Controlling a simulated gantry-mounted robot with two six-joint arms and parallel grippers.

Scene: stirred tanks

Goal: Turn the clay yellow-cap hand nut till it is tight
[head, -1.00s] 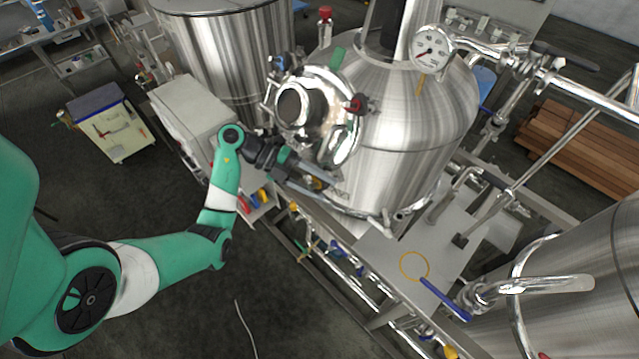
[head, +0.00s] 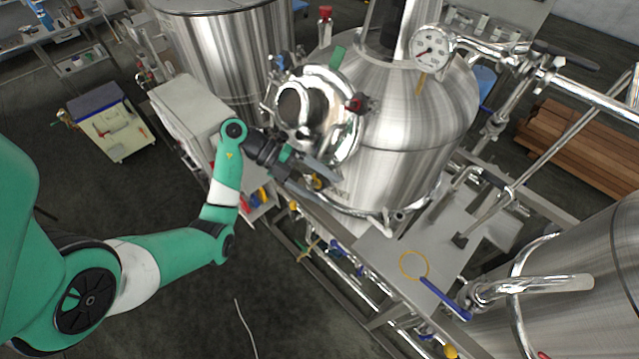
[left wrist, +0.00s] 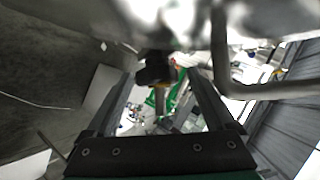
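A small yellow cap (head: 317,182), which looks like the hand nut's, shows low at the side of the steel tank, below the round manway (head: 318,108). My left gripper (head: 318,180) is right at it, with its fingers spread. In the left wrist view the two fingers stand wide apart, and a dark knob (left wrist: 154,70) with a bit of yellow-orange beside it lies between and beyond them. I see no finger clearly touching it. The nut's thread and seat are hidden. My right gripper is not in view.
The polished tank (head: 400,160) stands close beside the gripper. A red knob (head: 355,103) sits on the manway's rim. A bent steel pipe (left wrist: 265,90) runs close by on the right of the wrist view. The floor at left is open.

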